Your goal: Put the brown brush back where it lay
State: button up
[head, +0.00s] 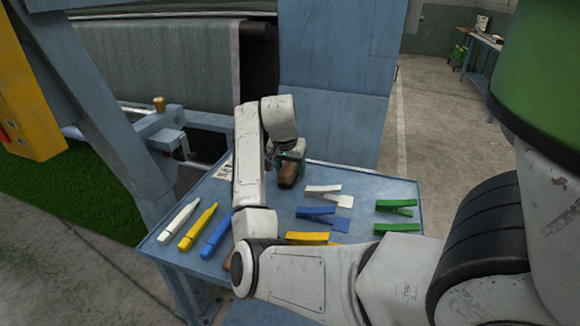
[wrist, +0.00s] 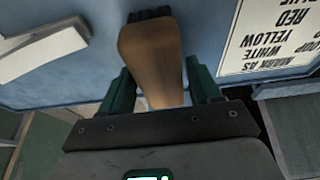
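The brown brush (head: 288,174) is at my gripper (head: 290,156), near the back edge of the blue table (head: 378,187). In the wrist view the brush (wrist: 152,58) has a tapered wooden body with dark bristles at the far end. A second brown piece (head: 227,262) shows at the table's front left, mostly hidden by my arm.
White, yellow and blue markers (head: 196,228) lie at the left. White (head: 330,195), blue (head: 322,218), green (head: 396,207) and yellow clips lie at the right. A printed sheet (wrist: 270,38) is beside the brush. A blue machine post (head: 335,90) stands behind the table.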

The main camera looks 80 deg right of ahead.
jog(key=shift+o, duration=1.3)
jog(key=p+v, duration=0.1)
jog(key=v, duration=1.1)
jog(key=shift+c, duration=0.4)
dwell(0.9)
